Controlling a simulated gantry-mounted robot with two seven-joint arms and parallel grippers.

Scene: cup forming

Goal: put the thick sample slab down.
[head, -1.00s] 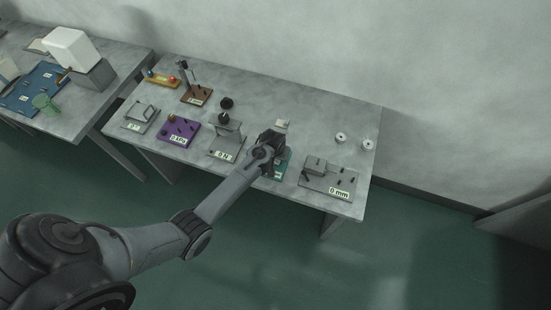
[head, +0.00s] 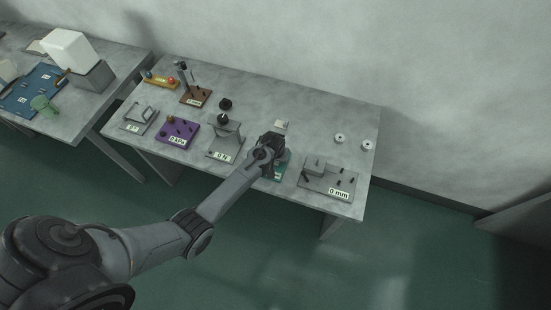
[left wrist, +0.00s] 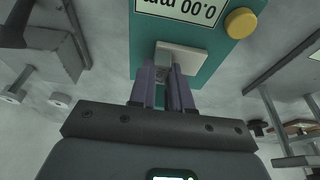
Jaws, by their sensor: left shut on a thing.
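My left gripper (left wrist: 166,84) points down over the teal gauge (left wrist: 205,69) in the left wrist view. Its fingers are close together and shut on the pale slab (left wrist: 194,58), taken as the thick sample slab, which lies over the gauge's face. Whether the slab touches the gauge is not clear. The gauge has a readout of 0.00 mm and a yellow knob (left wrist: 241,23). In the head view my left gripper (head: 272,141) hides most of the teal gauge (head: 280,172) and the slab. My right gripper is not in view.
A grey 0 mm device (head: 327,178) stands right of the gripper, and a grey 0 N stand (head: 223,142) left of it. A purple kPa device (head: 177,133) is further left. A small pale block (head: 282,124) lies behind the gripper.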

